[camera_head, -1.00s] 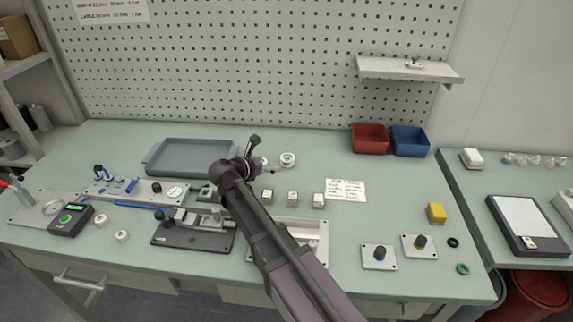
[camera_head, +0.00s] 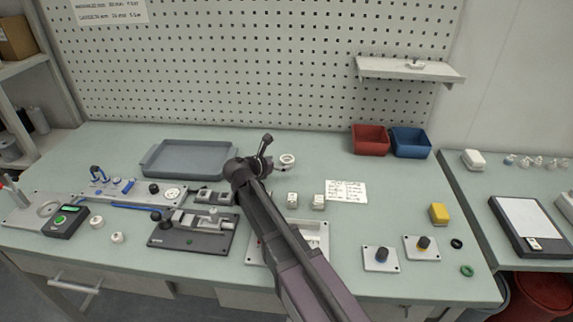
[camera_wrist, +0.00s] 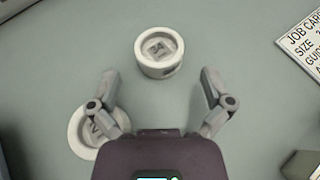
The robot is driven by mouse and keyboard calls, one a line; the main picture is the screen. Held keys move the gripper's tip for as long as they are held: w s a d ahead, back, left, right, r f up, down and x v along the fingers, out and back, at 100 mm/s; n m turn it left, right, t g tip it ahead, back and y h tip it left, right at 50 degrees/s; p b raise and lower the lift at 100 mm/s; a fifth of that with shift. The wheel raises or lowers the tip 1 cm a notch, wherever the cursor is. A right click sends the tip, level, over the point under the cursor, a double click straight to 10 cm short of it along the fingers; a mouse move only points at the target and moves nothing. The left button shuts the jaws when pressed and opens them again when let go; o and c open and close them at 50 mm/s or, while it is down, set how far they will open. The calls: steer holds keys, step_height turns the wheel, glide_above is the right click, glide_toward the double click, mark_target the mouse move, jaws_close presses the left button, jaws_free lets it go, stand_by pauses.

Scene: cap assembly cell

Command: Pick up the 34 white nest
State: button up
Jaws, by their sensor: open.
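The white nest marked 34 (camera_wrist: 158,56) is a round ring with a number in its recess. It stands flat on the bench at the top middle of the wrist view. My gripper (camera_wrist: 160,78) is open and empty, its fingertips either side of and just short of that nest. A second round white nest (camera_wrist: 80,137) sits at the lower left, partly hidden by my left finger; its number is not readable. In the head view a white nest (camera_head: 287,160) shows just right of my gripper (camera_head: 266,150); its number is too small to read there.
A job card (camera_wrist: 305,45) lies to the right. A grey tray (camera_head: 188,158) lies left; red (camera_head: 370,139) and blue (camera_head: 410,142) bins stand at the back right. The bench around the 34 nest is mostly clear.

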mark_target(282, 162)
steer(key=shift+b+x, duration=0.6)
steer(key=shift+x, duration=1.25)
steer(key=shift+f, duration=0.1)
steer(key=shift+a, duration=0.1)
steer(key=c, duration=1.1)
